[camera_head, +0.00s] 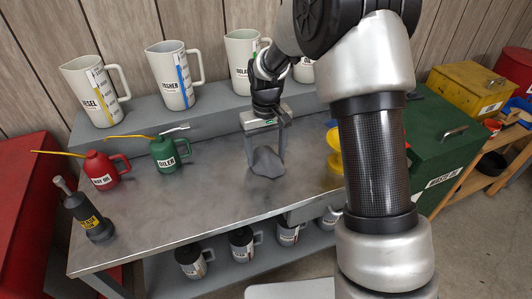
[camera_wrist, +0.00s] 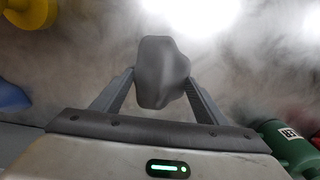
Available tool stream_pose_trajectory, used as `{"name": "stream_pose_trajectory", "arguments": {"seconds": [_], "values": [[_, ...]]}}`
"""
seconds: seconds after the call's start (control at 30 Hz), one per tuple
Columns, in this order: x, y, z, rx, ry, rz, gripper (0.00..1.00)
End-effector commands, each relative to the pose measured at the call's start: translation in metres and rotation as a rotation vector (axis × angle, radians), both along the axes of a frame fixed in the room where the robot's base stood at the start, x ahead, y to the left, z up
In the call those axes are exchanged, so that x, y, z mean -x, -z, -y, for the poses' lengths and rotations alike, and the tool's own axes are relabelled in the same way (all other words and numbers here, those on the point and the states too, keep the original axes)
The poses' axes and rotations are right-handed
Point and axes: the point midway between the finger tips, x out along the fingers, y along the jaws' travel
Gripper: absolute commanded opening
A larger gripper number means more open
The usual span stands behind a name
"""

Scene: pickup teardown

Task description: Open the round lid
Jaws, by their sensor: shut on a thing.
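My gripper (camera_head: 265,155) is over the middle of the metal workbench (camera_head: 215,185), pointing down. Its two fingers are closed on a dark grey, lumpy, faceted thing (camera_head: 267,163). In the wrist view the grey lump (camera_wrist: 162,72) sits between the fingertips. Whether it touches the bench top or hangs just above it I cannot tell. I cannot make out a round lid in either view. A green bin marked waste oil (camera_head: 440,145) stands right of the bench, partly hidden behind my arm.
A green oiler (camera_head: 165,153), a red oiler (camera_head: 101,170) and a dark bottle (camera_head: 88,215) stand on the bench's left. Labelled jugs (camera_head: 174,75) line the back shelf. A yellow funnel-like thing (camera_head: 335,155) is beside my arm. The front middle is clear.

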Motion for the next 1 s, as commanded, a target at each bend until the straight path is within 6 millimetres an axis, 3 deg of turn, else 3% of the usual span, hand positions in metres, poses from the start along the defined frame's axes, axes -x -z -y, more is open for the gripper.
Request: {"name": "stream_pose_trajectory", "arguments": {"seconds": [0.2, 0.23, 0.33, 0.7, 1.0], "values": [[0.000, 0.004, 0.000, 0.000, 0.000, 0.000, 0.46], [0.000, 0.003, 0.000, 0.000, 0.000, 0.000, 0.72], [0.000, 0.003, 0.000, 0.000, 0.000, 0.000, 0.85], [-0.001, -0.004, 0.000, -0.001, 0.000, 0.002, 0.85], [-0.001, -0.063, 0.000, -0.002, 0.001, 0.006, 0.85]]}}
